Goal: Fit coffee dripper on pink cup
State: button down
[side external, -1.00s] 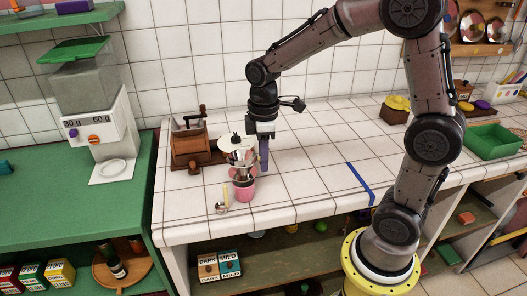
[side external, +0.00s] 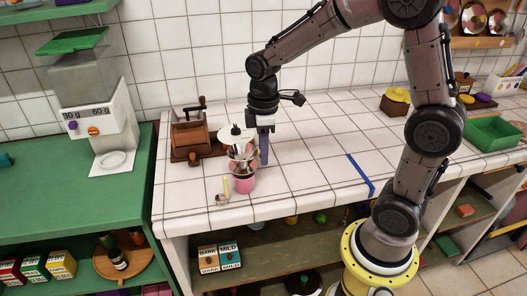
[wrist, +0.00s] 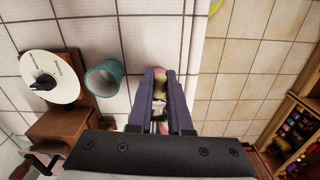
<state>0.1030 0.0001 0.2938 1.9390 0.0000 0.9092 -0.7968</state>
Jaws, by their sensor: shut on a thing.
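The pink cup (side external: 242,185) stands upright near the counter's front left edge. The silvery coffee dripper (side external: 243,166) is at the cup's mouth, roughly upright; I cannot tell whether it is fully seated. My gripper (side external: 264,160) points down just right of and behind the dripper, its purple fingers close to the counter. In the wrist view my gripper (wrist: 160,80) has its fingers nearly together on a small part, which I take to be the dripper's. The fingers hide most of the dripper and cup there.
A white disc with a black knob (wrist: 50,78) and a teal cup (wrist: 103,78) stand close by. The wooden grinder (side external: 195,140) is behind to the left. A small spoon-like item (side external: 221,198) lies in front. The counter to the right is clear up to a blue strip (side external: 361,176).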

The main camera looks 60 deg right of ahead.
jog(key=shift+f, duration=0.95)
dwell(2.0)
jog(key=c, duration=0.8)
grip_release()
jog(key=shift+o, duration=0.2)
jog(key=shift+r, duration=0.1)
jog(key=shift+r, duration=3.4)
jog(key=shift+a+r, duration=0.1)
jog(key=shift+r, duration=0.1)
jog(key=s+a+r+m+t, duration=0.3)
jog(key=s+r+t, duration=0.3)
jog(key=s, duration=0.6)
jog(key=s+m, duration=0.1)
jog(key=s+f+m, duration=0.1)
jog(key=m, duration=0.1)
jog(key=s+f+m, duration=0.1)
jog(key=s+m, duration=0.1)
jog(key=shift+s+a, duration=0.1)
